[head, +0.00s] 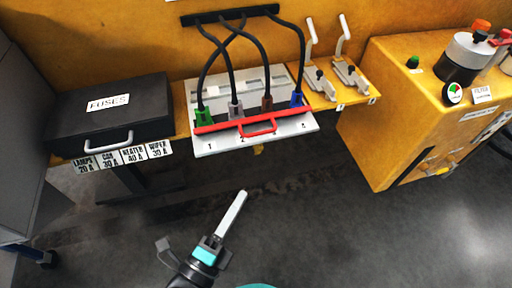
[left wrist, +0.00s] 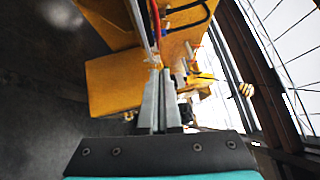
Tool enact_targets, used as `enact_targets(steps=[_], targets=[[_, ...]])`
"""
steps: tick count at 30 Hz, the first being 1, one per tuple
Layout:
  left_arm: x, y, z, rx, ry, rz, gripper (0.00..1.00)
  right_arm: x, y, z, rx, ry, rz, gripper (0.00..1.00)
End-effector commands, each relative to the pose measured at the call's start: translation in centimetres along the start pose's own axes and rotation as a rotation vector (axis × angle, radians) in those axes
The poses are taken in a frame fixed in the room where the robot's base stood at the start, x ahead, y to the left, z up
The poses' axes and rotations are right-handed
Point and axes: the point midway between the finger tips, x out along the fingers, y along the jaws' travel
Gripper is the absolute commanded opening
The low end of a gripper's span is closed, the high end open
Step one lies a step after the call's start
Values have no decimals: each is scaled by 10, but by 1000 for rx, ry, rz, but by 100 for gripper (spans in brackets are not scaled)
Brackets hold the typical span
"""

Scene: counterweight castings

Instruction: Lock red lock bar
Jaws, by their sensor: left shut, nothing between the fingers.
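The red lock bar (head: 222,124) lies across the front of a pale connector panel (head: 212,146), just in front of four-coloured plugs, with a red loop handle (head: 258,132) at its middle. A thin red strip, likely the bar, shows in the left wrist view (left wrist: 156,22). My left gripper (head: 242,194) is shut and empty, below and in front of the panel, clear of the bar. Its closed fingers show in the left wrist view (left wrist: 158,76). My right gripper is in neither view. Whether the bar is latched cannot be told.
Black cables run from the plugs to a black wall strip (head: 230,14). A black fuse box (head: 110,112) stands at left. Two white-handled levers (head: 343,40) stand right of the panel. A yellow cabinet (head: 375,135) is at right. The floor in front is clear.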

Motion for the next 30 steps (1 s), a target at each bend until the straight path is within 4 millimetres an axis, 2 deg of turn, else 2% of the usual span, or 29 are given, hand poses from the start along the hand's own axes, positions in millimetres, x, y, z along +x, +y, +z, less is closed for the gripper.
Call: enact_targets(steps=[5, 8, 23, 30], targets=[[3, 0, 0, -1, -1, 0, 0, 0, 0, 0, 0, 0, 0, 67], [13, 0, 0, -1, -1, -1, 0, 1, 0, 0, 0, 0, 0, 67], [103, 0, 0, -2, -1, -2, 0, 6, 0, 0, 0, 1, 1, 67], [123, 1, 22, 0, 0, 1, 0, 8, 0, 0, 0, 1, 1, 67]])
